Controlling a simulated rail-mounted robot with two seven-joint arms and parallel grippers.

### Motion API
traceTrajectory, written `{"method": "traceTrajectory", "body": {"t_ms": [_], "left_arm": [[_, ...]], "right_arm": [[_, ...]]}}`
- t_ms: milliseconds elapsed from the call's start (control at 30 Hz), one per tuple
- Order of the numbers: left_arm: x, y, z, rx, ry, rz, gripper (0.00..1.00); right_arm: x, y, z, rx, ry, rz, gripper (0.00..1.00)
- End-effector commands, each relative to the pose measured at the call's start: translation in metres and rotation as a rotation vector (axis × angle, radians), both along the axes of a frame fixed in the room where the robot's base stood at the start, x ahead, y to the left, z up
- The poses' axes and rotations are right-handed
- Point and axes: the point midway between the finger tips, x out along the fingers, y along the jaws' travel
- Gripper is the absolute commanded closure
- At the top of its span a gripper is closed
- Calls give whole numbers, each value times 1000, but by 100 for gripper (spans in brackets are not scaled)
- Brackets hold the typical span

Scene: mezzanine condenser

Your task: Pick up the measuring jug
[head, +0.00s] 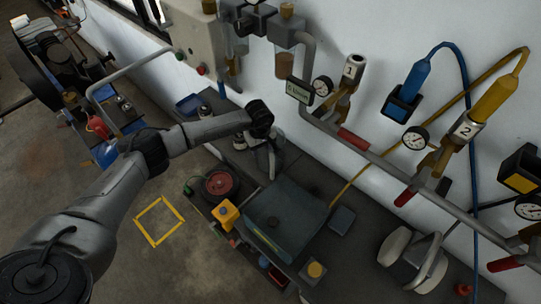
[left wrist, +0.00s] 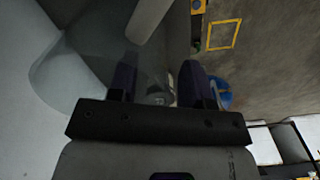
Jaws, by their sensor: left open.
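My left gripper (head: 270,158) hangs over the dark bench by the wall, pointing down. In the left wrist view its two dark fingers (left wrist: 157,78) stand apart with nothing clearly held between them. A small pale, round container (head: 239,143) stands just left of the gripper in the head view. A small pale round thing (left wrist: 160,97) shows beyond and between the fingers in the wrist view, partly hidden by the gripper. I cannot tell for sure whether either is the measuring jug. My right gripper is not in view.
A dark reel with a red centre (head: 219,184), a yellow box (head: 226,213) and a large grey-green case (head: 283,221) crowd the bench. A pipe with gauges (head: 414,138) runs along the wall. A yellow square (head: 159,221) marks clear floor.

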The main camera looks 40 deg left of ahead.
Motion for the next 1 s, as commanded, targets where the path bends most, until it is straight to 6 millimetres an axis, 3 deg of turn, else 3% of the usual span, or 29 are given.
{"method": "traceTrajectory", "body": {"t_ms": [200, 467, 933, 1000], "left_arm": [[0, 0, -17, 0, -1, 0, 55], [0, 0, -18, -1, -2, 0, 55], [0, 0, -18, 0, -1, 0, 100], [0, 0, -18, 0, -1, 0, 100]], "right_arm": [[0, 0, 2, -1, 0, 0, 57], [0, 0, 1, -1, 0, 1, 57], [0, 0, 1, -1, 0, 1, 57], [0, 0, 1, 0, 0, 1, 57]]}}
